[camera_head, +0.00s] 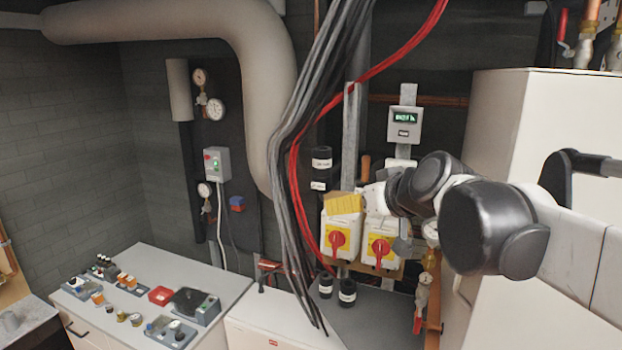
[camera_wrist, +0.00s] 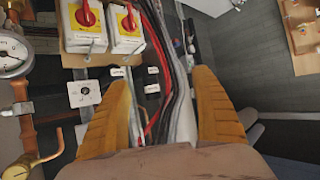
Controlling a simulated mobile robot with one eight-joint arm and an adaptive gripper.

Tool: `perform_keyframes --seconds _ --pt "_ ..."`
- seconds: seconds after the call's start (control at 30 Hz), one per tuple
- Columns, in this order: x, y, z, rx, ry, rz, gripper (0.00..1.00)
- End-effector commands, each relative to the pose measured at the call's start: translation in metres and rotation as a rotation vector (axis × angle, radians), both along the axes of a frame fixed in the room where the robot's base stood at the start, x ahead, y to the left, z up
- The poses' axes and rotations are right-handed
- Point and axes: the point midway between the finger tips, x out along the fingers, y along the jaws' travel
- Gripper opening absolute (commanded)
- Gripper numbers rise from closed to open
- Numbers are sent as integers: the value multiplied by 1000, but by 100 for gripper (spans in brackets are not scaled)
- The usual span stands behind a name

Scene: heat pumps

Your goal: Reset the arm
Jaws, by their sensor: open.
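My arm reaches in from the right in the head view, with its dark joints in front of the white cabinet. My gripper (camera_head: 343,203) shows there as a small yellow-orange shape in front of the upper part of the left switch box. In the wrist view my gripper (camera_wrist: 161,78) has its two yellow-orange fingers wide apart, with nothing held between them. The left red-and-yellow rotary switch (camera_head: 338,241) and the right rotary switch (camera_head: 381,250) are just below the gripper in the head view. Both switches also show at the top left of the wrist view (camera_wrist: 86,14).
Grey and red cables (camera_head: 300,150) hang left of the gripper. A white cabinet (camera_head: 520,110) stands at the right. A worktop (camera_head: 215,268) with several small parts is at the lower left. A pressure gauge (camera_wrist: 12,55) and pipes are at the wrist view's left.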

Motion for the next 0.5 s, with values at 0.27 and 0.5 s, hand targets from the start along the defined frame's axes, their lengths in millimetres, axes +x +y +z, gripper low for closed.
perform_keyframes --seconds 0.27,0.5 --pt "-88 -28 -65 -29 161 -73 75" --pt "-187 -68 -149 -72 336 -215 75"
